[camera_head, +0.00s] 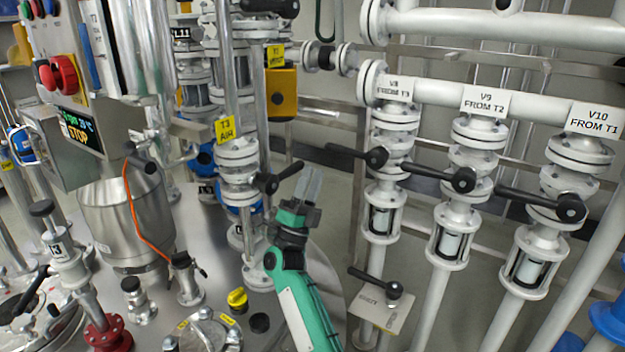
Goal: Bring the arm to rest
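My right arm (300,300), teal and white, comes up from the bottom middle. Its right gripper (310,182) points up and away, with two pale grey fingers close side by side and nothing visible between them. The gripper is just right of the black valve handle (280,178) on the T3 air line; I cannot tell if they touch. My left arm and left gripper do not show.
A steel vessel (125,215) and control box (75,140) stand left. The steel lid (215,260) carries several fittings.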

